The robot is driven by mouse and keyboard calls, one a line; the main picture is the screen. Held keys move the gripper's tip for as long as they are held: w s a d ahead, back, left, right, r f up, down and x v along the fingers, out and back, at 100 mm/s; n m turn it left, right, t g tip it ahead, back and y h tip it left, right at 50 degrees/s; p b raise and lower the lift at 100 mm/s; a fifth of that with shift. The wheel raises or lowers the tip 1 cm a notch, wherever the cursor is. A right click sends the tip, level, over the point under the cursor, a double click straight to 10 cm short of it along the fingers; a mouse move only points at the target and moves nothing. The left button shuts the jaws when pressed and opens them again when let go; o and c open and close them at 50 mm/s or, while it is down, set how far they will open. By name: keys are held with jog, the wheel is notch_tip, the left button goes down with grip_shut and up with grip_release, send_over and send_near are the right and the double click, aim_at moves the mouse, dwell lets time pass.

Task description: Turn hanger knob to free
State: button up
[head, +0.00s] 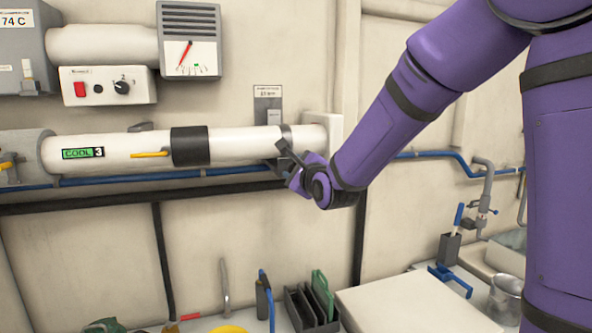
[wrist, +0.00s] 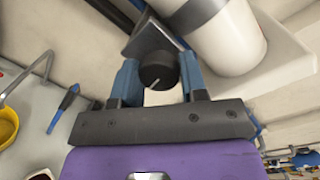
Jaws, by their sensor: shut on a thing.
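The hanger knob (wrist: 157,74) is a round black knob with a pale pointer line, on a dark square plate (wrist: 146,40) below the white pipe. My gripper (wrist: 159,80) is shut on it, with one blue finger on each side. In the head view my gripper (head: 291,172) is at the right end of the white pipe (head: 245,146), just under a metal band (head: 286,136). The knob itself is hidden there by my gripper and wrist.
A label plate (head: 268,96) is on the wall above the pipe. A control box (head: 108,86) and a gauge (head: 189,42) are at upper left. Blue piping (head: 440,154) runs along the wall. A counter below holds a dark rack (head: 311,306) and a pale board (head: 415,302).

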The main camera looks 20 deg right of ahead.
jog(key=shift+a+f+n+h, duration=0.1)
jog(key=shift+n+h, duration=0.55)
jog(key=shift+n, duration=4.6)
jog(key=shift+d+f+n+h, duration=0.1)
jog(key=shift+n+h, duration=0.6)
jog(key=shift+n, duration=4.6)
jog(key=shift+a+n+h, duration=0.1)
jog(key=shift+n+h, duration=0.55)
jog(key=shift+n, duration=4.6)
jog(key=o, duration=0.9)
jog(key=shift+r, duration=0.1)
